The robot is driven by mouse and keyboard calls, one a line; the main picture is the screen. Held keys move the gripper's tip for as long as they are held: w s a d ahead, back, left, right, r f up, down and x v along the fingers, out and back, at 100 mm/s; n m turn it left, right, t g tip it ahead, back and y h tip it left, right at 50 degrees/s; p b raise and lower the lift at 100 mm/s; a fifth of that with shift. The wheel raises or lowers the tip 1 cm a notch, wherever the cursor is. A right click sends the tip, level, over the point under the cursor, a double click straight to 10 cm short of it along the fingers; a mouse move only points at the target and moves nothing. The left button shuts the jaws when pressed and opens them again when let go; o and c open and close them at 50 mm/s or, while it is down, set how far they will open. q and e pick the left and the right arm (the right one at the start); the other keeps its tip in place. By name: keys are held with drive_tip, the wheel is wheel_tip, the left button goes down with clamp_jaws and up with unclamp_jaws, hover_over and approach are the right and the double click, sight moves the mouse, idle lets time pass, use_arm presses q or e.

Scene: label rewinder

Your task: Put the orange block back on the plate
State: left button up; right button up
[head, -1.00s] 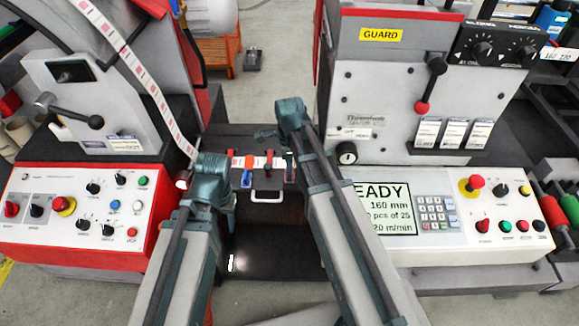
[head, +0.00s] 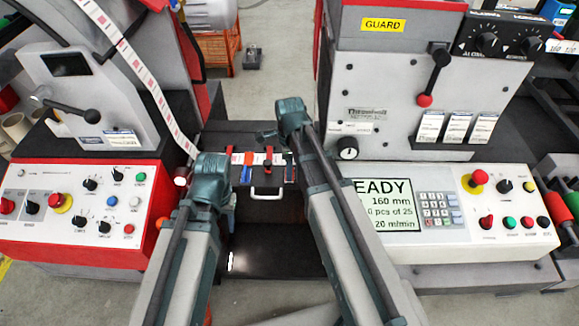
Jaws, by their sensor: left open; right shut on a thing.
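A small orange piece (head: 248,158), which may be the orange block, shows on the dark central plate (head: 232,131), by the white label strip. A blue piece (head: 246,175) is just in front of it. My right gripper (head: 266,135) is above the back of the plate, behind the strip, and shut; what it holds is too small and dark to make out. My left gripper (head: 196,186) is at the plate's left side and open; its fingers are mostly hidden by its own wrist.
Red clamps (head: 268,156) stand along the strip. A pale handle (head: 266,193) is on the plate's front. Control panels stand left (head: 75,210) and right (head: 465,215). The label web (head: 140,72) slants down from upper left. Machine bodies rise close on both sides.

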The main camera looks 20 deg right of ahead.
drive_tip(key=shift+f, duration=0.2)
drive_tip(key=shift+f+b, duration=0.3)
drive_tip(key=shift+b, duration=0.2)
drive_tip(key=o, duration=1.5)
drive_tip(key=shift+r, duration=0.15)
wheel_tip(320, 180, up, 14)
drive_tip(key=p, duration=1.4)
drive_tip(key=shift+f, duration=0.2)
